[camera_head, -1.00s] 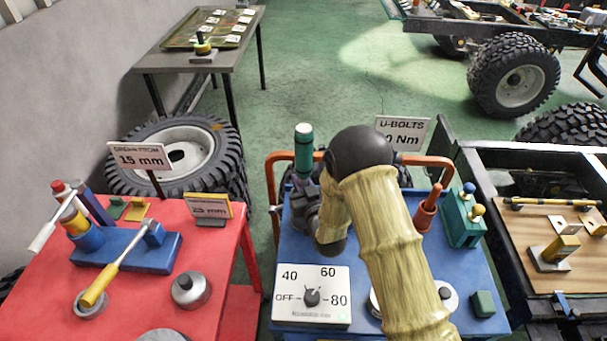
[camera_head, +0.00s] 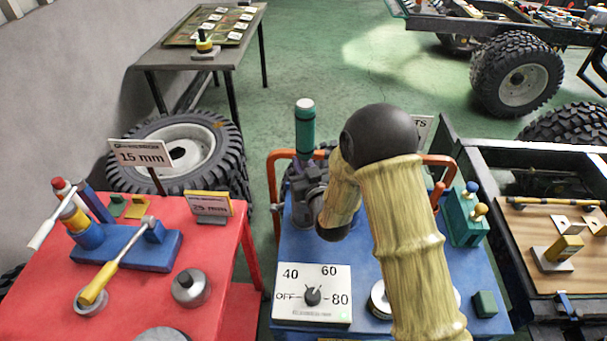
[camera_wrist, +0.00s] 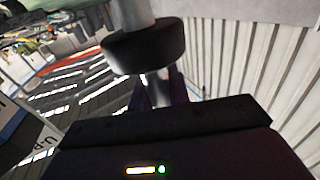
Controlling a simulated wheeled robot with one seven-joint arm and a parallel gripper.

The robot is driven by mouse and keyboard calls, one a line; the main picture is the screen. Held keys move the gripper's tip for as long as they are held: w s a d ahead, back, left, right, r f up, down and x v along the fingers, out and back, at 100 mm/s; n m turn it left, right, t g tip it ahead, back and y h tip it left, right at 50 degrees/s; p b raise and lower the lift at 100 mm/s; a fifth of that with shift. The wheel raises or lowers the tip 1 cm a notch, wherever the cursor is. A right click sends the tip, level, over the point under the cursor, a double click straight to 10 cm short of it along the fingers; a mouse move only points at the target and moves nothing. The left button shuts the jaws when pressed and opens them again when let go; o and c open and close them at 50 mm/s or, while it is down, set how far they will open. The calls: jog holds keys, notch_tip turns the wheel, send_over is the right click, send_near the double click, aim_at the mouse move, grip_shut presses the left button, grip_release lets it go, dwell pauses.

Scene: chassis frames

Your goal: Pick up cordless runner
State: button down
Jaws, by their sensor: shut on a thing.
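The cordless runner, a green upright cylinder with a pale top (camera_head: 305,127), stands above my gripper (camera_head: 303,164) over the back of the blue bench (camera_head: 355,255). My gripper is shut on its lower part. In the wrist view a thick dark collar with a grey shaft (camera_wrist: 145,48) shows just beyond my gripper (camera_wrist: 157,88). The runner's lower end is hidden by my wrist and arm.
An orange tube frame (camera_head: 273,190) edges the bench's back. A dial plate (camera_head: 312,294), a green block (camera_head: 485,303) and a green holder (camera_head: 464,228) stand on the bench. A red bench (camera_head: 215,250) is at left. My arm hides the U-bolts sign (camera_head: 424,128) partly.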

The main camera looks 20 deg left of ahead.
notch_tip(320, 180, up, 12)
jog(key=shift+r+b, duration=0.25)
jog(key=shift+b, duration=0.2)
jog(key=shift+w, duration=0.15)
dwell(0.4)
